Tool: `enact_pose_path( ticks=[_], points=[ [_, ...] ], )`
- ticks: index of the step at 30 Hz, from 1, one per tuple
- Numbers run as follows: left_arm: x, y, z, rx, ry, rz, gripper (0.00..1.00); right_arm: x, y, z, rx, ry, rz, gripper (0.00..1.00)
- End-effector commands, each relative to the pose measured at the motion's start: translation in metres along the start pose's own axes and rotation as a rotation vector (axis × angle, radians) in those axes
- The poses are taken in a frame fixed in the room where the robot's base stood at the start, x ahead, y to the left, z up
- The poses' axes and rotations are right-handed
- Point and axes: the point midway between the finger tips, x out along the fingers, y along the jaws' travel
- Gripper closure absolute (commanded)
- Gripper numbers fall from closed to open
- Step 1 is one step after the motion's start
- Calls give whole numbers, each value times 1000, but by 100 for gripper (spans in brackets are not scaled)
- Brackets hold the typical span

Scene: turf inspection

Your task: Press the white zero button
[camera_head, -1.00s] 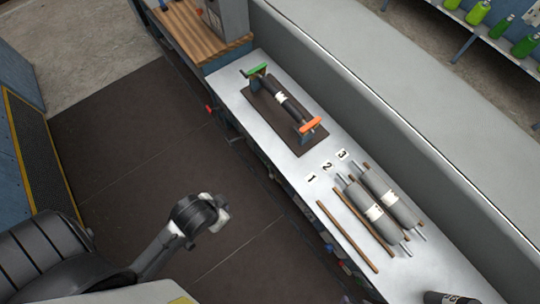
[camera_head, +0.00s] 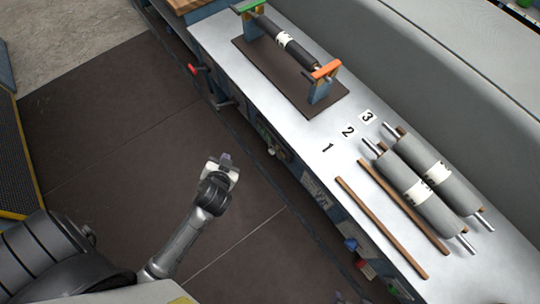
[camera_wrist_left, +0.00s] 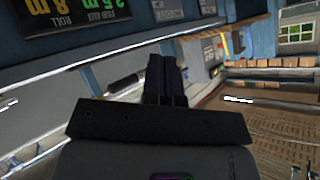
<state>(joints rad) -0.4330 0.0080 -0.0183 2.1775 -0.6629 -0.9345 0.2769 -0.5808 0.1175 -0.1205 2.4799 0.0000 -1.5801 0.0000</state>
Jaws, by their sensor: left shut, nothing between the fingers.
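My left gripper (camera_head: 226,158) is in front of the bench, over the dark floor mat, apart from the bench's front face. In the left wrist view its dark fingers (camera_wrist_left: 166,78) are shut together with nothing between them. They point toward a blue-grey panel. A dark display (camera_wrist_left: 80,15) with yellow and green figures is at the upper left of that view. I cannot make out the white zero button in either view. Small controls (camera_head: 270,140) sit on the bench's front face, too small to read. My right gripper is not in view.
The bench top (camera_head: 235,55) carries a roller on a dark stand (camera_head: 300,95), number labels (camera_head: 348,131), two grey rollers (camera_head: 425,180) and two wooden strips (camera_head: 380,228). A red knob (camera_head: 192,69) juts from the bench front. The floor mat (camera_head: 110,140) is clear.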

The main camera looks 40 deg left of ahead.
Motion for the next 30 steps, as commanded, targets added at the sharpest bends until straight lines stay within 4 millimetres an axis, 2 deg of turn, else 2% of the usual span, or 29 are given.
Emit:
enact_pose_path(
  ticks=[1, 9, 15, 22, 30],
  points=[
    [25, 15, 25, 4, 27, -19, 100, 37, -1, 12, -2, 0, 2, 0],
    [93, 54, 76, 48, 179, -96, 100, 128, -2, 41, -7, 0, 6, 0],
    [135, 85, 109, 92, 279, -124, 100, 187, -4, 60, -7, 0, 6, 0],
    [166, 112, 134, 139, 357, -132, 100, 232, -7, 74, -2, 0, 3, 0],
    [180, 125, 144, 166, 395, -130, 100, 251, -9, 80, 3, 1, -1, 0]
  ],
)
